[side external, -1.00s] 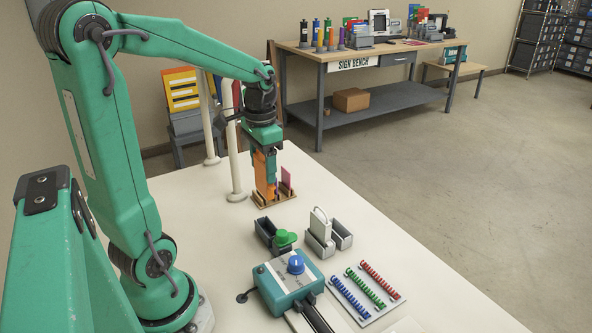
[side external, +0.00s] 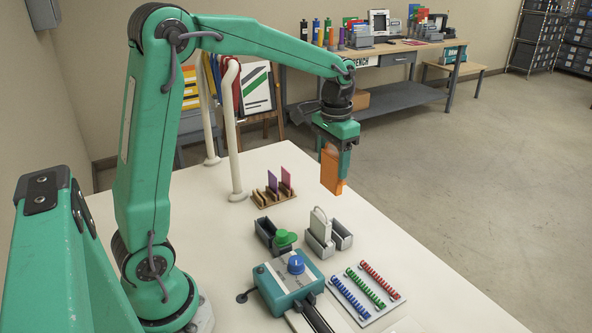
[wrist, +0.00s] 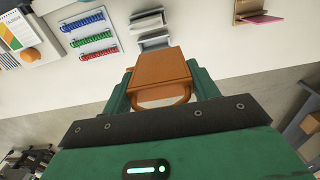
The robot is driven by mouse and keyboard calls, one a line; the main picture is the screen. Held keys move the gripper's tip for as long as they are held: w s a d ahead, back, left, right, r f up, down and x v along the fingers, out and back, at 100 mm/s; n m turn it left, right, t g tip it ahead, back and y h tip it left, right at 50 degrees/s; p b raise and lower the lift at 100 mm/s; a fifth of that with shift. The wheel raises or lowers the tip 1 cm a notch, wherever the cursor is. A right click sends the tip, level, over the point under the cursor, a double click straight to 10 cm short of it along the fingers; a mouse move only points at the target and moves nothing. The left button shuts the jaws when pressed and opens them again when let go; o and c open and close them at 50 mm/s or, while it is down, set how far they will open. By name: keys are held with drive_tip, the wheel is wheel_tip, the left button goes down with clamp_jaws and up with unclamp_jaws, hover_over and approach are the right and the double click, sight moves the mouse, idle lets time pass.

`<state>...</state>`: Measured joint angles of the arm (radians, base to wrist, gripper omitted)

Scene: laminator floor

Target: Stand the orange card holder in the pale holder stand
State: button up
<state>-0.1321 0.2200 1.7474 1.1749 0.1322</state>
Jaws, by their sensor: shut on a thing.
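The orange card holder (side external: 331,172) is held in my gripper (side external: 336,155), high above the right edge of the white table. In the wrist view the orange card holder (wrist: 160,66) fills the space between my gripper's jaws (wrist: 160,88). A pale grey stand (side external: 343,234) with two parts is on the table, below and slightly left of the holder in the side view. A white upright piece (side external: 320,225) stands in its left part; the right part looks empty. The pale grey stand also shows in the wrist view (wrist: 155,41), beyond the orange holder.
A wooden rack (side external: 262,200) holds a purple and a pink card. A dark bin (side external: 264,232) has a green knobbed piece (side external: 284,238) beside it. A teal device with a blue knob (side external: 295,280) and a tray of coils (side external: 366,290) lie nearer. Two white posts rise behind.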

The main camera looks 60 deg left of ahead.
sight(342, 185)
drive_tip(key=shift+w+d+f, duration=0.3)
drive_tip(key=shift+f, duration=0.75)
drive_tip(key=shift+w+d+f, duration=0.3)
drive_tip(key=shift+d+f, duration=0.05)
drive_tip(key=shift+f, duration=0.65)
drive_tip(key=shift+w+d+f, duration=0.3)
drive_tip(key=shift+f, duration=0.75)
drive_tip(key=shift+f, duration=0.25)
drive_tip(key=shift+f, duration=3.75)
drive_tip(key=shift+f, duration=0.1)
drive_tip(key=o, duration=1.1)
drive_tip(key=shift+c, duration=0.2)
